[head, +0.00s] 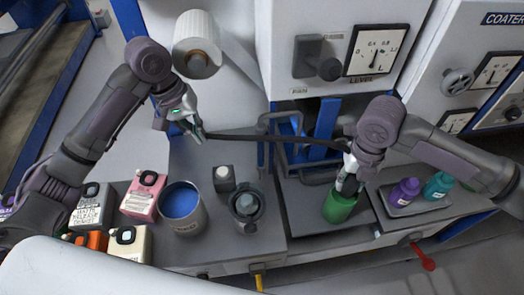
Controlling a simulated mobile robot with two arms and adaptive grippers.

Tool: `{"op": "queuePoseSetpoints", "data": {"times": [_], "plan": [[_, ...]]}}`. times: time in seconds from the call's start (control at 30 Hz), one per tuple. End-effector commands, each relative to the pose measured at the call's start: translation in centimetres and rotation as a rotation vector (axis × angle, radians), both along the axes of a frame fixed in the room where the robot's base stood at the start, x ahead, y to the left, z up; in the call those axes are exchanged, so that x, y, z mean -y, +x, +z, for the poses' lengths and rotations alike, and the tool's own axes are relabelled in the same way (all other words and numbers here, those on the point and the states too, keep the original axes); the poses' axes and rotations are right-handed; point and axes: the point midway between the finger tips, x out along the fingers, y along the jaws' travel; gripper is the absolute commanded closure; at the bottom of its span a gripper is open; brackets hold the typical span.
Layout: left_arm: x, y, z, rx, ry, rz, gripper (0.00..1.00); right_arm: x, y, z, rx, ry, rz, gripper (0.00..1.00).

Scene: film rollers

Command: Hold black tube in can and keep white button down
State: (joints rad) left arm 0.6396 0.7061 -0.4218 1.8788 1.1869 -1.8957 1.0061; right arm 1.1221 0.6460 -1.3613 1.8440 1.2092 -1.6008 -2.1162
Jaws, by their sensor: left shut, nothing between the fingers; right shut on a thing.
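The black tube (270,138) runs across from beside my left gripper to my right gripper. The green can (338,210) stands on the bench at right of centre. My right gripper (347,184) is shut on the black tube, right above the green can's mouth; the fingers hide the tube's end, so I cannot tell how deep it sits. A small black box with a white button (222,172) on top stands left of centre. My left gripper (199,136) is shut and empty, above and left of the button, apart from it.
A blue-filled can (181,208) and a dark round fitting (246,207) stand near the button. Pink (143,199) and cream (129,243) containers are at left. A white roller (197,45) hangs behind.

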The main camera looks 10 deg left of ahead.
Motion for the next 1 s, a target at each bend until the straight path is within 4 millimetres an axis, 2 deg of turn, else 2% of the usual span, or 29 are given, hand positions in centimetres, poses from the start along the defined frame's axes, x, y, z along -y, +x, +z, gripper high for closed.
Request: {"op": "queuePoseSetpoints", "data": {"times": [0.03, 0.17, 0.2, 0.33, 0.37, 0.73, 1.0], "plan": [[-0.5, 1.4, 2.8, 0.071, -0.016, 0.024, 1.0, 0.0, 0.0, 0.5, 0.001, 0.001, 0.0, 0.98], [-0.5, 1.4, 2.9, 0.071, -0.015, 0.024, 1.0, 0.0, 0.0, 0.6, 0.001, 0.001, 0.0, 0.98], [-0.5, 1.4, 3.0, 0.072, -0.015, 0.025, 1.0, 0.0, 0.0, 0.6, 0.001, 0.001, 0.0, 0.58], [-0.6, 1.4, 3.0, 0.072, -0.014, 0.025, 1.0, 0.0, 0.0, 0.6, 0.001, 0.001, 0.0, 0.36], [-0.6, 1.4, 3.0, 0.072, -0.013, 0.026, 1.0, 0.0, 0.0, 0.6, 0.001, 0.0, 0.0, 0.34], [-0.6, 1.4, 3.0, 0.072, -0.013, 0.027, 1.0, 0.0, 0.1, 1.1, 0.001, 0.0, 0.0, 0.34], [-0.6, 1.4, 3.1, 0.072, -0.013, 0.027, 1.0, 0.1, 0.6, 4.8, -0.001, 0.002, -0.001, 0.34]]}}
